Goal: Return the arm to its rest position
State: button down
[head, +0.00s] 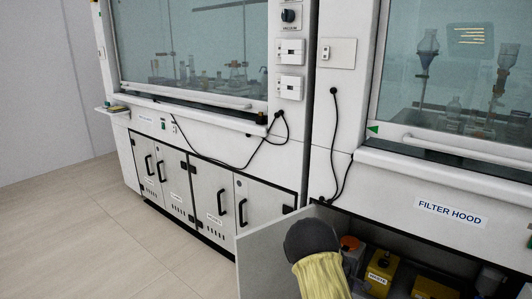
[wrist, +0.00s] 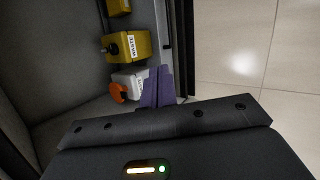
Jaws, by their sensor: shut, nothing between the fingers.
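My gripper shows in the wrist view with its purple fingers (wrist: 158,88) shut and empty. The fingers point into the open lower cabinet, beside a white container (wrist: 130,80) with an orange cap (wrist: 118,93). I cannot tell whether they touch it. In the head view my arm, with a yellow sleeve and a dark rounded joint, is at the bottom in front of the cabinet under the filter hood. The gripper itself is hidden in that view.
A grey cabinet door (head: 262,262) stands open left of my arm. Yellow containers (head: 381,272) (wrist: 126,46) stand inside the cabinet. The filter hood front (head: 420,195) is above, with a black cable (head: 334,140) hanging beside it. The tiled floor (head: 80,240) at left is clear.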

jog(key=s+a+r+m+y+p, duration=0.1)
jog(key=s+a+r+m+y, duration=0.1)
jog(key=s+a+r+m, duration=0.45)
jog(key=s+a+r+m+y+p, duration=0.1)
jog(key=s+a+r+y, duration=0.15)
jog(key=s+r, duration=0.75)
jog(key=s+a+r+m+y+p, duration=0.15)
jog(key=s+a+r+m, duration=0.35)
jog(key=s, duration=0.8)
notch_tip(320, 180, up, 37)
jog(key=n+p, duration=0.1)
jog(key=p, duration=3.6)
jog(key=shift+a+f+n+g+y, duration=0.2)
jog(key=shift+a+n+g+y, duration=0.1)
jog(key=shift+n+g, duration=0.1)
